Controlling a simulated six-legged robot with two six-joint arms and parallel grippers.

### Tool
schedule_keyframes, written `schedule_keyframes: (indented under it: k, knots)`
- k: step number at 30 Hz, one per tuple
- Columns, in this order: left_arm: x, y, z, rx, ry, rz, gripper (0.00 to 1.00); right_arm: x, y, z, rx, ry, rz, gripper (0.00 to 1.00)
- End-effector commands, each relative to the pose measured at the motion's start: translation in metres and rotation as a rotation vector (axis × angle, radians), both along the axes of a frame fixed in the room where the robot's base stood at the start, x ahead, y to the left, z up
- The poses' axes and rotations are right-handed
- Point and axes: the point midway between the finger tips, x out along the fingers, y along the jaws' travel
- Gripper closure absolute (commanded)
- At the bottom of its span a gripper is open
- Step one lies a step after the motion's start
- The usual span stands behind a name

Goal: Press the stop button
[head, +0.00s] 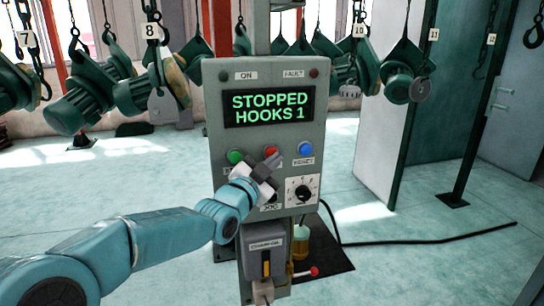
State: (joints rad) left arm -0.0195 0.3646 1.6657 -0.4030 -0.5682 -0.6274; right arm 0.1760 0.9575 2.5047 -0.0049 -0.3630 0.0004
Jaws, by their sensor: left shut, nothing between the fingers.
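A grey control panel (219,131) stands upright in the middle of the head view. Its display (268,107) reads "STOPPED HOOKS 1" in green letters. Below it are a green button (235,157), a red button (271,152) and a blue button (305,149) labelled RESET. My left gripper (274,162) is shut and empty, with its fingertips in front of the panel just below the red button. It hides the label under the red button. I cannot tell whether the fingertips touch the button. My right gripper is not in view.
A black dial (303,194) sits low on the panel, with a grey box (262,244) with a yellow switch below. Green hoist parts (90,100) hang from numbered hooks behind. A black cable (430,240) runs right across otherwise clear floor.

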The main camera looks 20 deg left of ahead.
Motion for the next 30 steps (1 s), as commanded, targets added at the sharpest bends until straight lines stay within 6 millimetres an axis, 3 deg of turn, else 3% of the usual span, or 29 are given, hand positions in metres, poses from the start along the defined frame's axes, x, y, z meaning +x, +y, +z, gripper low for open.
schedule_keyframes:
  k: [15,30]
  knots:
    - [-0.036,-0.025,-0.003,0.000,-0.002,-0.001,1.00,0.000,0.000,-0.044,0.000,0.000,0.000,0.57]
    - [-0.041,-0.028,0.000,0.000,0.001,-0.001,1.00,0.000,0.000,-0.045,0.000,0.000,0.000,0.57]
